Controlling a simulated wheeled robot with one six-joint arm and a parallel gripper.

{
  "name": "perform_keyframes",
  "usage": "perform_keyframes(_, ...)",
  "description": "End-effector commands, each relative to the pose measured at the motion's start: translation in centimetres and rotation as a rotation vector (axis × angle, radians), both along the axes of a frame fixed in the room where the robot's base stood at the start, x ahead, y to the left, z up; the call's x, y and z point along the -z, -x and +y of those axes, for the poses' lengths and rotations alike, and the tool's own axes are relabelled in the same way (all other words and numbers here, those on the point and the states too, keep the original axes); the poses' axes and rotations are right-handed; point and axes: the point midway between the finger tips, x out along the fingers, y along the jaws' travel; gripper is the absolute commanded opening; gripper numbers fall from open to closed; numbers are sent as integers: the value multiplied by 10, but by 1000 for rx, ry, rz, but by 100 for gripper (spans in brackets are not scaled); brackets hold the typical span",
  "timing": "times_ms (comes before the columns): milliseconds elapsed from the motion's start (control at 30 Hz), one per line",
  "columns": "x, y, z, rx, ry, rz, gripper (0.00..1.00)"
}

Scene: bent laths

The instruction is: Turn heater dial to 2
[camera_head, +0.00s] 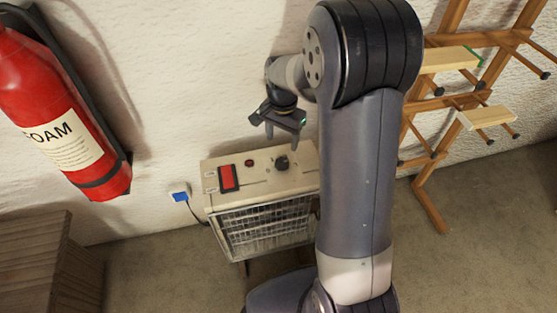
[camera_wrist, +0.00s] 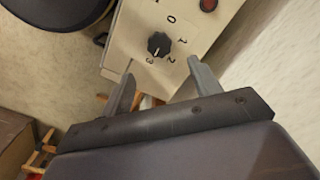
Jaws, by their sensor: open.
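The heater (camera_head: 262,188) is a beige box with a wire grille, standing by the wall. Its black dial (camera_head: 282,163) is on the top panel. In the wrist view the dial (camera_wrist: 158,44) has the marks 0, 1, 2 and 3 around it; its pointer is too small to read surely. My gripper (camera_head: 284,127) is above the panel near the dial, apart from it. In the wrist view my gripper (camera_wrist: 161,62) has its fingers spread and empty, with the dial just beyond the gap between the tips.
A red rocker switch (camera_head: 228,178) and a small red lamp (camera_head: 250,163) share the panel. A blue plug (camera_head: 180,192) is on the wall at left. A red extinguisher (camera_head: 60,110) hangs at far left. A wooden rack (camera_head: 440,110) with boards stands right. A wooden box (camera_head: 35,265) is lower left.

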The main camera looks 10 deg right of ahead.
Motion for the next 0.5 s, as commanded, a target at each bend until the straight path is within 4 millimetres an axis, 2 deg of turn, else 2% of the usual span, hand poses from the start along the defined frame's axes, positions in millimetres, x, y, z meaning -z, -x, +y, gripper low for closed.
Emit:
perform_keyframes(300,62,1,0,-2,0,4,59)
perform_keyframes(500,89,1,0,-3,-1,2,59)
